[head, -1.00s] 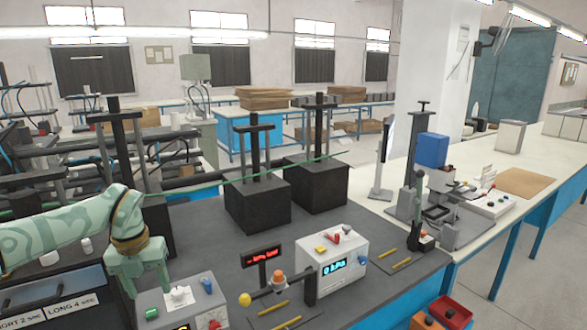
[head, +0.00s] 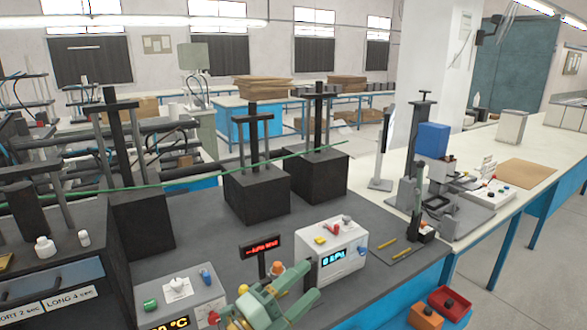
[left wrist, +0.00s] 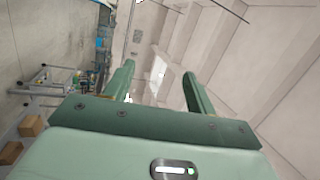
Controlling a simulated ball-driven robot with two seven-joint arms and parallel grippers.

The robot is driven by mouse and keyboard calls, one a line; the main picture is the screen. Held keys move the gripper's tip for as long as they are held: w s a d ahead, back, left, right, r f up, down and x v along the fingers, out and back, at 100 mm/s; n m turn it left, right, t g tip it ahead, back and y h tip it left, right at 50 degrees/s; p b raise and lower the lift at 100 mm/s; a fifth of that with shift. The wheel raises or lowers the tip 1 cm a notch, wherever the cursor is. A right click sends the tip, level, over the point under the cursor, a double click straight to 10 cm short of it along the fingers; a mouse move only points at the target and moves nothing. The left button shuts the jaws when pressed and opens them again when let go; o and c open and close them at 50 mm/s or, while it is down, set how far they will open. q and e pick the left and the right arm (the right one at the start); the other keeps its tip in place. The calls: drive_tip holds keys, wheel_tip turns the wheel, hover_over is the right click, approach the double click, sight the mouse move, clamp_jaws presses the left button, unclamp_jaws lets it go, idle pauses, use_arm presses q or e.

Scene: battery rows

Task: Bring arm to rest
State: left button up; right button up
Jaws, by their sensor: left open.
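My left gripper (head: 303,282) is low at the bottom middle of the head view, pale green, in front of the white box with the blue display. Its two fingers are apart with nothing between them. In the left wrist view the gripper (left wrist: 158,80) also shows open and empty, with only distant walls and floor beyond the fingers. My right gripper is not in view.
A white box with a blue display (head: 345,250) and a red-lettered display (head: 262,246) stand close behind the left gripper. A control box with knobs (head: 175,296) is to its left. Black press blocks (head: 257,198) stand farther back.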

use_arm(q)
drive_tip(key=s+a+f+n+t+y, duration=0.1)
drive_tip(key=a+f+n+y, duration=0.2)
drive_tip(key=a+n+y, duration=0.25)
drive_tip(key=s+a+f+n+y, duration=0.1)
drive_tip(key=a+f+n+y, duration=0.2)
drive_tip(key=a+n+y, duration=0.3)
drive_tip(key=s+a+f+n+t+y, duration=0.1)
drive_tip(key=s+a+f+n+y, duration=0.15)
drive_tip(key=a+n+y, duration=0.4)
drive_tip(key=s+a+f+n+g+y, duration=0.1)
drive_tip(key=s+a+f+g+y, duration=0.1)
drive_tip(key=s+a+f+g, duration=1)
drive_tip(key=s+d+f+h+b, duration=0.1)
drive_tip(key=s+f+b, duration=0.15)
drive_tip(key=f, duration=0.95)
drive_tip(key=s+d+f+n+h+b, duration=0.15)
drive_tip(key=s+f, duration=0.25)
drive_tip(key=f, duration=0.7)
drive_tip(key=s+d+f+m+h+b, duration=0.1)
drive_tip(key=s+f+b, duration=0.2)
drive_tip(key=f, duration=0.9)
drive_tip(key=s+f+n+g+b, duration=0.2)
drive_tip(key=s+f+n+b, duration=0.1)
drive_tip(key=s+f, duration=1.3)
drive_tip(key=shift+s+f+g+h+b, duration=0.4)
drive_tip(key=shift+s+b, duration=0.35)
drive_tip(key=shift+s, duration=0.4)
